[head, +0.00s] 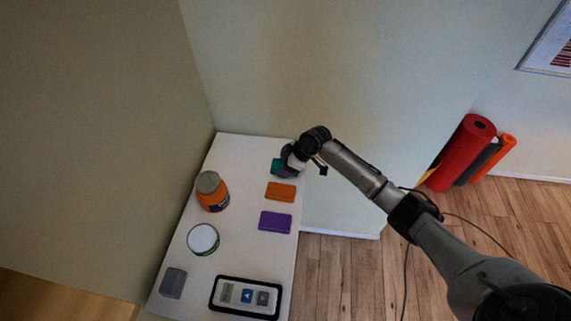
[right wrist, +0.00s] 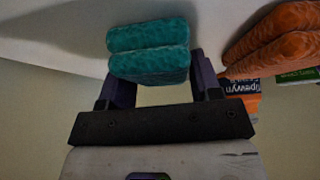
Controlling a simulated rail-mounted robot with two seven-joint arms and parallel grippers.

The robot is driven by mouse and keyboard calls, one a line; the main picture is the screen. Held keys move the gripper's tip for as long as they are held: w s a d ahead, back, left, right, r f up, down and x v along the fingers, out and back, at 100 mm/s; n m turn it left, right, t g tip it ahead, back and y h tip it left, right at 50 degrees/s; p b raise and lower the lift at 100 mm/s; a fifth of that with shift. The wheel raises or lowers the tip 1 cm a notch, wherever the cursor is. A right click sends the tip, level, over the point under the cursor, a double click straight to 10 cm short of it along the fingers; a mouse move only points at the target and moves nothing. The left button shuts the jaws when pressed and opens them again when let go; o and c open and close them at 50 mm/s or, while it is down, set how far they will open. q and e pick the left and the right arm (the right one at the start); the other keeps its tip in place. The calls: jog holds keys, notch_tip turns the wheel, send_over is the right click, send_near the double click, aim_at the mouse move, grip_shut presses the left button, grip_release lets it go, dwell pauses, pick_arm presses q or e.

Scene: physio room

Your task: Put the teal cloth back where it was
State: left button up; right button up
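The folded teal cloth (head: 276,167) is at the far end of the white table, partly hidden by my right gripper (head: 288,158). In the right wrist view, the teal cloth (right wrist: 150,50) is at the tips of my right gripper's fingers (right wrist: 163,85), which are apart. It overlaps the left finger in the picture and meets the edge of the right one. Whether the fingers press on it, or whether it rests fully on the table, I cannot tell. My left gripper is not in view.
On the white table (head: 233,240) lie an orange cloth (head: 281,193) and a purple cloth (head: 275,222). An orange jar (head: 211,195), a round tin (head: 203,239), a grey block (head: 173,283) and a black-framed panel (head: 227,296) also stand there. Walls rise behind and left.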

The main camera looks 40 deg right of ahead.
jog(key=o, duration=0.4)
jog(key=shift+r, duration=0.15)
jog(key=shift+s+r, duration=0.1)
jog(key=shift+r, duration=0.15)
jog(key=shift+p+v, duration=0.95)
jog(key=shift+v, duration=4.8)
